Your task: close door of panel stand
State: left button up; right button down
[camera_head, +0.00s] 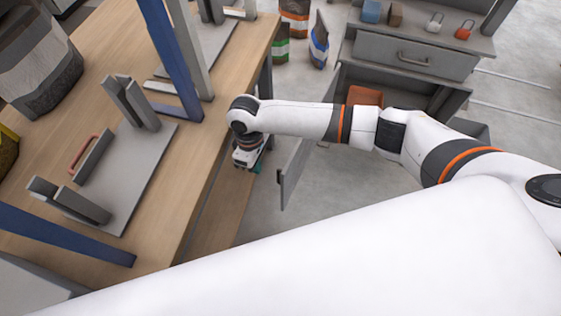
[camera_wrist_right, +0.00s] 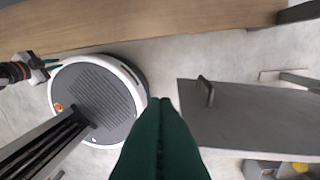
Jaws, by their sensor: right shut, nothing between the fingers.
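The panel stand (camera_head: 410,62) is a grey cabinet at the upper right of the head view, with a drawer above an open compartment. Its grey door (camera_head: 297,168) stands swung open, towards the workbench. In the right wrist view the door (camera_wrist_right: 255,118) lies at the right, with a dark handle (camera_wrist_right: 207,91) near its upper left corner. My right gripper (camera_head: 255,165) is between the workbench and the door. Its green fingers (camera_wrist_right: 160,102) are shut and empty, left of the handle and apart from it. My left gripper (camera_wrist_right: 42,69) shows small at the left edge of the wrist view.
A wooden workbench (camera_head: 185,165) with grey metal fixtures (camera_head: 130,165) fills the left. Bags (camera_head: 318,42) stand on the floor beyond it. Small padlocks (camera_head: 465,30) and blocks lie on the stand's top. An orange-brown thing (camera_head: 365,96) is in the compartment. Some floor by the door is clear.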

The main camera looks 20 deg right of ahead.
jog(key=w+d+r+h, duration=0.2)
jog(key=w+d, duration=0.2)
jog(key=d, duration=0.2)
jog(key=b+x, duration=0.1)
jog(key=x, duration=0.8)
jog(key=shift+f+m, duration=0.25)
jog(key=shift+m, duration=0.15)
jog(key=shift+s, duration=0.15)
